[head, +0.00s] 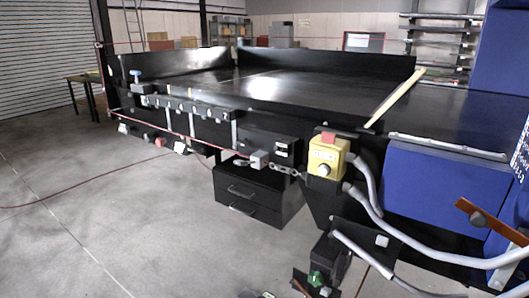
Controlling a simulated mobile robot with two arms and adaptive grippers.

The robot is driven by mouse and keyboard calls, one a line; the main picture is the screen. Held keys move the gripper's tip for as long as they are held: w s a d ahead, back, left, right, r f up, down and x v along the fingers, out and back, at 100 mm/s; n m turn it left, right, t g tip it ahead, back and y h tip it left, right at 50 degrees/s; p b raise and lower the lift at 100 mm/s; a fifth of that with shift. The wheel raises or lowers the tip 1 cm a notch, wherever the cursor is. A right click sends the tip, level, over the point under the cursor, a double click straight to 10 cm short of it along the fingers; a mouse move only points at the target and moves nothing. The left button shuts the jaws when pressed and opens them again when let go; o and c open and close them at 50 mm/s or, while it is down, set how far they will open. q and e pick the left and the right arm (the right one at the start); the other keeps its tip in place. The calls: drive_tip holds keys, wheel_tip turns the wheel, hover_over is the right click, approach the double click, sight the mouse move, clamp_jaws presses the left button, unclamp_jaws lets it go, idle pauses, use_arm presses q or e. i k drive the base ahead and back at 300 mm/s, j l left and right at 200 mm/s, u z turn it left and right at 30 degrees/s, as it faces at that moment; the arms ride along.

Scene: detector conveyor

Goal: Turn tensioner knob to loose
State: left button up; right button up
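A black conveyor (310,85) stretches across the view, with several fittings along its near side. A blue T-shaped knob (137,75) stands upright at the far left end of that side. A small green knob (317,278) sits low at the bottom, beside a dark bracket. I cannot tell which of these is the tensioner knob, and I can read no loose marking. Neither of my grippers can be made out in the head view.
A yellow control box (326,157) with a red top hangs on the near side. Grey hoses (365,205) run right from it, below a blue cabinet (435,190). Black drawers (255,195) stand underneath. A red cable (85,182) crosses the otherwise open floor at left.

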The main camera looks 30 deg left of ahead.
sight(244, 142)
drive_tip(key=u, duration=1.25)
drive_tip(key=i+j, duration=0.15)
drive_tip(key=j, duration=0.15)
drive_tip(key=i+j, duration=0.15)
drive_tip(key=j, duration=0.15)
drive_tip(key=z, duration=0.05)
